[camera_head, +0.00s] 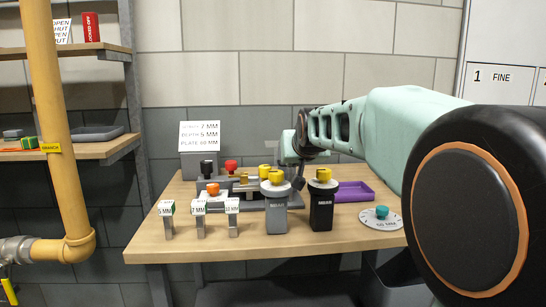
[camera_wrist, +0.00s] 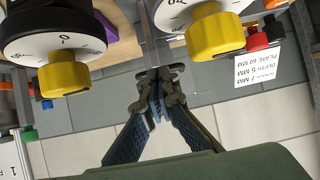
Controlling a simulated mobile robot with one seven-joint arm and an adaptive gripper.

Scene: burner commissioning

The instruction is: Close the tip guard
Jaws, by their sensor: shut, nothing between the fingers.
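My gripper (camera_wrist: 160,78) is shut and empty in the wrist view, its fingertips between two yellow knobs on white dials. In the head view the arm reaches in from the right and its end (camera_head: 301,150) is above the back of the bench, the fingers hard to make out. A grey gauge (camera_head: 276,212) and a black gauge (camera_head: 321,212), each with a yellow knob, stand below it. Behind them is a grey fixture (camera_head: 245,190) with brass parts and red, black and orange knobs. I cannot single out the tip guard; the fixture is partly hidden by the gauges.
Small blocks labelled in MM (camera_head: 198,222) stand at the front left of the wooden bench (camera_head: 190,250). A purple tray (camera_head: 354,192) and a round plate with a teal knob (camera_head: 381,222) are at the right. A sign (camera_head: 199,135) stands behind. A yellow pipe (camera_head: 55,120) is at far left.

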